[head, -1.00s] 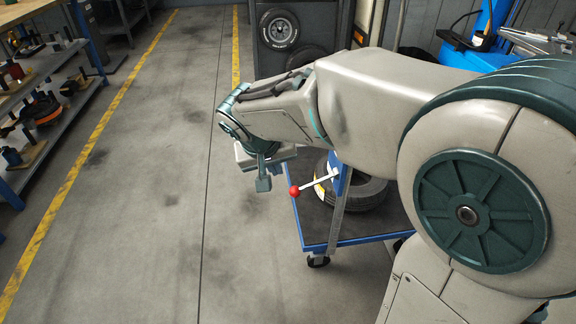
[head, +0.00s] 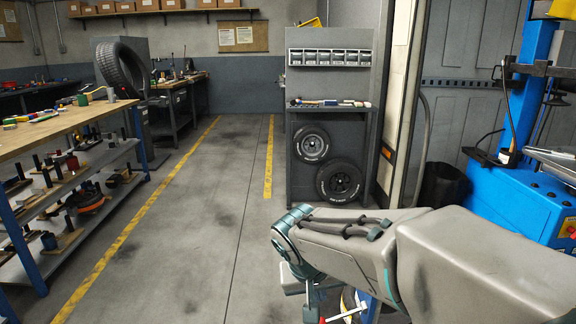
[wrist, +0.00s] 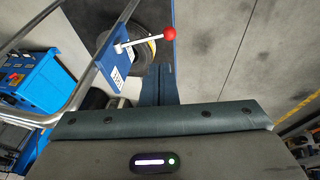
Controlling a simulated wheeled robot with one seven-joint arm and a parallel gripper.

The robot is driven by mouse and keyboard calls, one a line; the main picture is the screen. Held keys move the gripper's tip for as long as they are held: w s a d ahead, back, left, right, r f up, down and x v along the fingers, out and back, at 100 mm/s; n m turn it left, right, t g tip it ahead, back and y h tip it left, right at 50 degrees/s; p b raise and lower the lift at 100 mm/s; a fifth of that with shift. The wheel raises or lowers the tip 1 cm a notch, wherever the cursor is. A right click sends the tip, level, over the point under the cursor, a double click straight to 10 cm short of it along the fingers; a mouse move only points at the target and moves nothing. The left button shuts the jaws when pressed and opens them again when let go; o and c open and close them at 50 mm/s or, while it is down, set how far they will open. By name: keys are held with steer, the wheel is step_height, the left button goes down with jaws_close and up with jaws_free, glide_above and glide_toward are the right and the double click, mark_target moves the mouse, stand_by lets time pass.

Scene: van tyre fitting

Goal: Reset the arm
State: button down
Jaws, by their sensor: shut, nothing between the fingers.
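My arm reaches in from the lower right of the head view. My gripper (head: 311,309) hangs downward at its end, near the bottom edge, with its tips partly cut off. In the wrist view the two dark fingers (wrist: 160,84) lie side by side, shut, with nothing between them. A red ball knob (wrist: 170,33) on a white lever sits just beyond the fingers, apart from them in the picture. The lever joins a blue post with a label (wrist: 115,72). A tyre (wrist: 112,42) lies on the trolley behind that post.
A grey rack (head: 329,90) with two wheels stands ahead. A shelved bench (head: 75,130) is at left, a blue tyre machine (head: 520,205) at right. The floor (head: 195,235) between the yellow lines is clear. A chrome trolley rail (wrist: 78,88) runs near my gripper.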

steer(key=s+d+r+p, duration=0.3)
steer(key=s+r+p, duration=0.1)
steer(key=r+p, duration=0.3)
steer(key=s+d+r+y+p, duration=0.1)
steer(key=s+d+r+p, duration=0.1)
steer(key=s+r+p, duration=0.2)
steer(key=s+d+r+g+y+p, duration=0.1)
steer(key=s+d+r+p, duration=0.2)
steer(key=r+p, duration=0.7)
steer(key=shift+s+d+m, duration=0.3)
steer(key=shift+s+d, duration=0.05)
steer(key=shift+s, duration=0.65)
